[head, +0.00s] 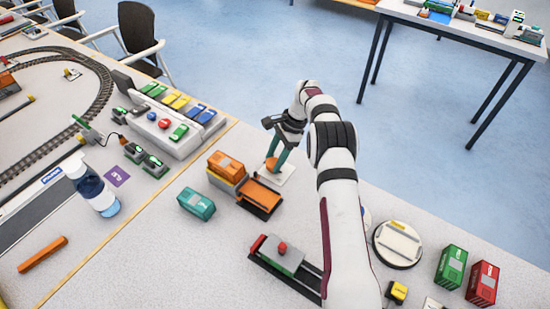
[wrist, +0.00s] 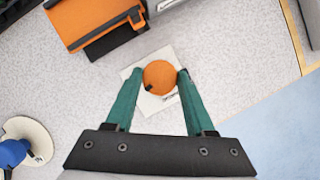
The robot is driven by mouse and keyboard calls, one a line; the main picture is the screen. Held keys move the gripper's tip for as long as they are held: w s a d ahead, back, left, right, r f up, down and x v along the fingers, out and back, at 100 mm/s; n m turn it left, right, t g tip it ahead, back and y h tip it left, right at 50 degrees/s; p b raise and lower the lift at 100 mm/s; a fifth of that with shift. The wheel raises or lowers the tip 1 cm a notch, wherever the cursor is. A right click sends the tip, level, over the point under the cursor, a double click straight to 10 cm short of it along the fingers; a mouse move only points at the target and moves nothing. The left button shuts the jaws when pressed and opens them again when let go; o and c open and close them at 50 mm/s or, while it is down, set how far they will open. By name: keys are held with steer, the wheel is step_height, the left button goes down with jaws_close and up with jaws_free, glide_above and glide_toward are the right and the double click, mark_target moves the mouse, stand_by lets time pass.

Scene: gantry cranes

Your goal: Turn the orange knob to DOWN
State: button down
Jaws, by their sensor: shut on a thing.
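The orange knob (wrist: 160,77) is a round disc on a white square plate (wrist: 147,103) in the wrist view. A small dark pointer mark sits at its lower left edge. Dark lettering on the plate is too small to read. My gripper (wrist: 158,78) has its two teal fingers on either side of the knob and is shut on it. In the head view, my gripper (head: 273,162) reaches down over the orange knob (head: 272,165) and the white plate (head: 287,172), partly hiding them.
A grey console (head: 165,130) with colored switches is farther left. A round turntable (head: 398,243) and green and red containers (head: 451,266) are at right.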

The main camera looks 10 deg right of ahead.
mark_target(275, 161)
steer(key=shift+w+a+n+g+h, duration=0.1)
steer(key=shift+n+g+h, duration=0.3)
steer(key=shift+n, duration=1.2)
steer(key=shift+n+g, duration=0.3)
steer(key=shift+c, duration=1.3)
jaws_free()
step_height(275, 161, up, 5)
steer(key=shift+f, duration=0.2)
steer(key=s+d+r, duration=0.6)
steer(key=d, duration=0.4)
steer(key=shift+r, duration=0.25)
steer(key=shift+s, duration=0.1)
